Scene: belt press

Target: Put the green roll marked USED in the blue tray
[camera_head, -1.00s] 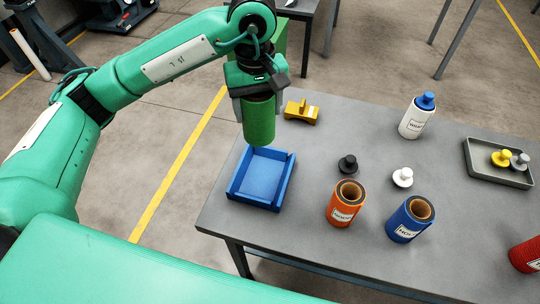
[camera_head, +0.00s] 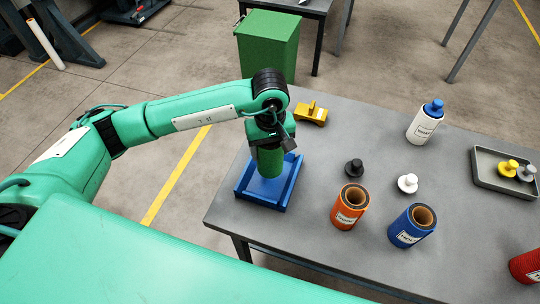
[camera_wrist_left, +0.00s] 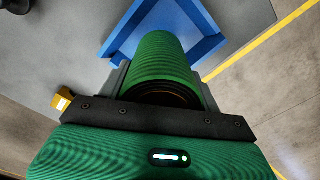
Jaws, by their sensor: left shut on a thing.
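The green roll (camera_head: 267,164) is upright in my left gripper (camera_head: 268,150), over the blue tray (camera_head: 253,194) at the table's left end. The left gripper is shut on the roll. In the left wrist view the green roll (camera_wrist_left: 160,62) points toward the blue tray (camera_wrist_left: 113,45), whose walls show around its far end. I cannot tell whether the roll's lower end touches the tray floor. No USED marking shows on the side I see. My right gripper is not in view.
An orange roll (camera_head: 347,213) and a blue roll (camera_head: 404,232) stand right of the tray. Black (camera_head: 353,167) and white (camera_head: 407,183) knobs, a yellow block (camera_head: 311,114), a white bottle (camera_head: 420,128) and a grey tray (camera_head: 488,181) are also on the table. A green bin (camera_head: 268,48) stands behind.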

